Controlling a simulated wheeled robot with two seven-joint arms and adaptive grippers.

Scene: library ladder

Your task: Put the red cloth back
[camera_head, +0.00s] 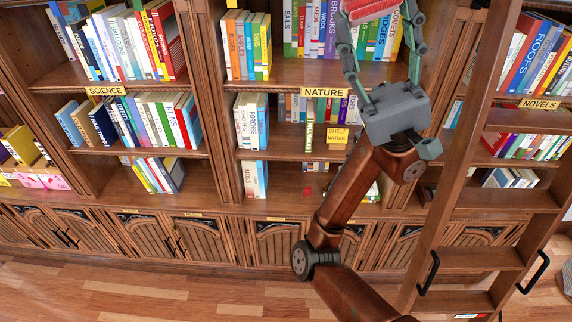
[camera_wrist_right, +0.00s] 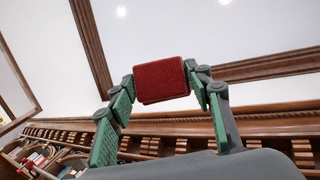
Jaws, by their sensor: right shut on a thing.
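The red cloth (camera_head: 372,10) is a folded, block-like red piece at the top edge of the head view, partly cut off. My right gripper (camera_head: 380,18) is raised in front of the upper nature shelf and shut on the cloth. In the right wrist view the cloth (camera_wrist_right: 162,81) sits between the two green-padded fingers of my right gripper (camera_wrist_right: 161,84), with pale ceiling behind it. My left gripper is not in view.
Bookcases with SCIENCE (camera_head: 106,91), NATURE (camera_head: 324,92) and NOVELS (camera_head: 539,104) labels fill the back. A wooden ladder (camera_head: 470,258) leans at right, close to my right arm.

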